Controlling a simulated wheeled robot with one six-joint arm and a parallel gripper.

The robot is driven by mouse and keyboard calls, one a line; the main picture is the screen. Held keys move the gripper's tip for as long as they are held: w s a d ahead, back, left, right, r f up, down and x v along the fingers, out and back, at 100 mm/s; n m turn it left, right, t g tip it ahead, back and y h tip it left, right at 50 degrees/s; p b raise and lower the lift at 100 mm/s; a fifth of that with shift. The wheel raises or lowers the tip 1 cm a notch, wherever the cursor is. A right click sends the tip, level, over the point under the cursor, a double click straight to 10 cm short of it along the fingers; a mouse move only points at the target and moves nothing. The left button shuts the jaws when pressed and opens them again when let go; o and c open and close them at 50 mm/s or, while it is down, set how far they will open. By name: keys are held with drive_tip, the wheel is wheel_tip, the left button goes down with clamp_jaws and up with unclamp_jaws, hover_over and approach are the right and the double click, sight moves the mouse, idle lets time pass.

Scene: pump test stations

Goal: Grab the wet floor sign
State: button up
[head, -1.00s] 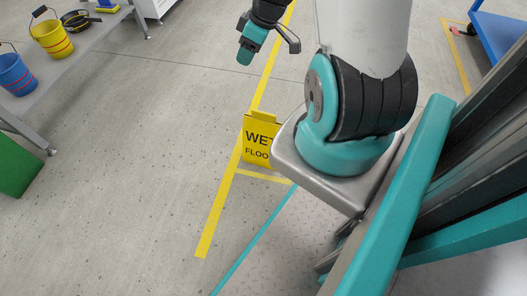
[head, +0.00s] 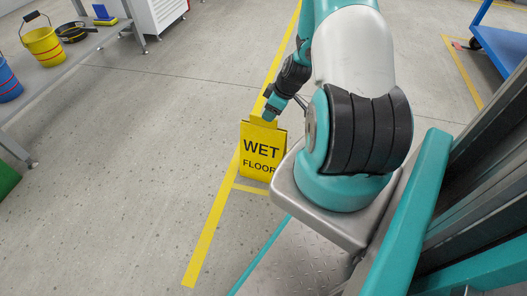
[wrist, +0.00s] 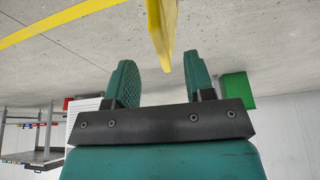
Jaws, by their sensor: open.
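The yellow wet floor sign (head: 259,151) stands upright on the floor in the head view, on the yellow floor line. Its black lettering reads WET FLOOR, and its right edge is partly hidden by my arm's base. My gripper (head: 270,113) is just above the sign's top edge in the head view. In the wrist view my gripper (wrist: 158,80) is open, with its two green fingers apart. The yellow sign's edge (wrist: 163,30) shows between and just beyond the fingertips. No grip on it is visible.
A grey bench (head: 60,75) at the left holds a yellow bucket (head: 45,46) and a blue bucket (head: 8,82). A white cabinet (head: 160,14) stands behind. A blue cart (head: 500,42) is at upper right. The floor left of the sign is clear.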

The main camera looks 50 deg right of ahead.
sight(263, 127)
drive_tip(key=b+x, duration=0.3)
drive_tip(key=x, duration=0.3)
drive_tip(key=shift+w+a+b, duration=0.15)
drive_tip(key=shift+w+b, duration=0.05)
drive_tip(key=shift+b, duration=0.2)
drive_tip(key=shift+r, duration=0.1)
clamp_jaws()
